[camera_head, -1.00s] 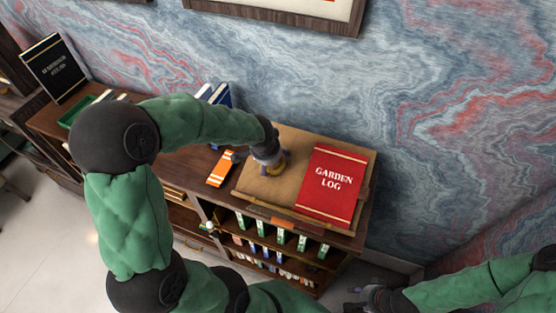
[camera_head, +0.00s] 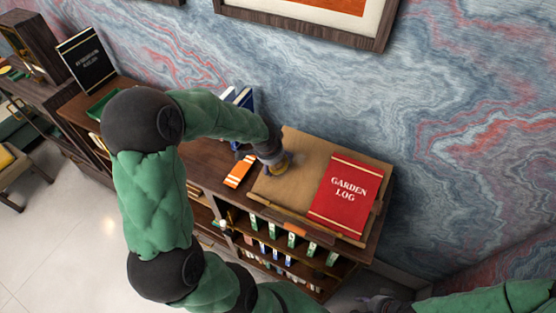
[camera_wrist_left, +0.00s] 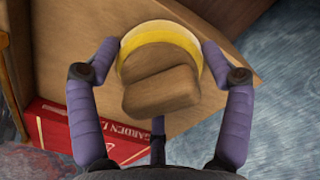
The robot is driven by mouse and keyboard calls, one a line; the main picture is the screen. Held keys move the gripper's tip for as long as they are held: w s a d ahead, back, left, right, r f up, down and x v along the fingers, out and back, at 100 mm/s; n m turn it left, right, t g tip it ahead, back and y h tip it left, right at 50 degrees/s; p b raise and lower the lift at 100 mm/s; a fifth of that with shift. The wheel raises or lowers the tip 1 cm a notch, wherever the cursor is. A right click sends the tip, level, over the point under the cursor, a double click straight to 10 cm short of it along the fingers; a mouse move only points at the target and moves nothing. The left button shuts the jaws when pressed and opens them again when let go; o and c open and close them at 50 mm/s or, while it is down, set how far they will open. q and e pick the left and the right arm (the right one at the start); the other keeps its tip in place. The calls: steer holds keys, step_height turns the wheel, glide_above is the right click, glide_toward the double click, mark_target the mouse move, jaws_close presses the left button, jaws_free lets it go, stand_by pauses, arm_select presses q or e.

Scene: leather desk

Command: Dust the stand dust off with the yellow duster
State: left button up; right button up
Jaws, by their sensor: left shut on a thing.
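The stand (camera_head: 305,165) is a tan sloped wooden board on top of the bookshelf. A red book titled Garden Log (camera_head: 346,197) lies on its right part. My left gripper (camera_head: 274,167) is over the left part of the stand, shut on the yellow duster (camera_head: 279,166). In the left wrist view the duster (camera_wrist_left: 160,34) shows a yellow rim and a brown top between my purple fingers, close over the board. The face of the duster towards the board is hidden, and I cannot make out dust. My right gripper (camera_head: 376,302) is low at the bottom edge, partly cut off.
An orange book (camera_head: 240,170) lies just left of the stand, with blue books (camera_head: 240,97) upright behind it. A black book (camera_head: 87,60) leans at the far left. Shelves with binders (camera_head: 290,242) are below, and a framed picture (camera_head: 310,18) hangs above.

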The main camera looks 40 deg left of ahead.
mark_target(308, 177)
arm_select(q)
steer(key=shift+f, duration=0.2)
steer(key=shift+w+d+f+b, duration=0.1)
steer(key=shift+d+b, duration=0.3)
steer(key=shift+b, duration=0.1)
steer(key=shift+w+d+f+b, duration=0.1)
steer(key=shift+d+b, duration=0.25)
steer(key=shift+b, duration=0.15)
steer(key=shift+w+d+f+b, duration=0.1)
steer(key=shift+w+d+b, duration=0.05)
steer(key=shift+d+b, duration=0.7)
steer(key=shift+w+d+b, duration=0.15)
steer(key=shift+d+b, duration=0.4)
steer(key=shift+d, duration=0.55)
steer(key=shift+w+d+b, duration=0.3)
steer(key=shift+d+b, duration=0.3)
steer(key=shift+d, duration=0.45)
steer(key=shift+w+d+b, duration=0.25)
steer(key=shift+d+b, duration=0.3)
steer(key=shift+d, duration=0.5)
steer(key=shift+w+d+r+b, duration=0.15)
steer(key=shift+d, duration=0.25)
steer(key=shift+w+d+r+b, duration=0.1)
steer(key=shift+d+r+b, duration=0.05)
steer(key=shift+d, duration=0.25)
steer(key=shift+r, duration=0.15)
steer(key=shift+r+p, duration=0.4)
steer(key=shift+r, duration=0.1)
steer(key=shift+p+v, duration=1.5)
steer(key=shift+v, duration=1.05)
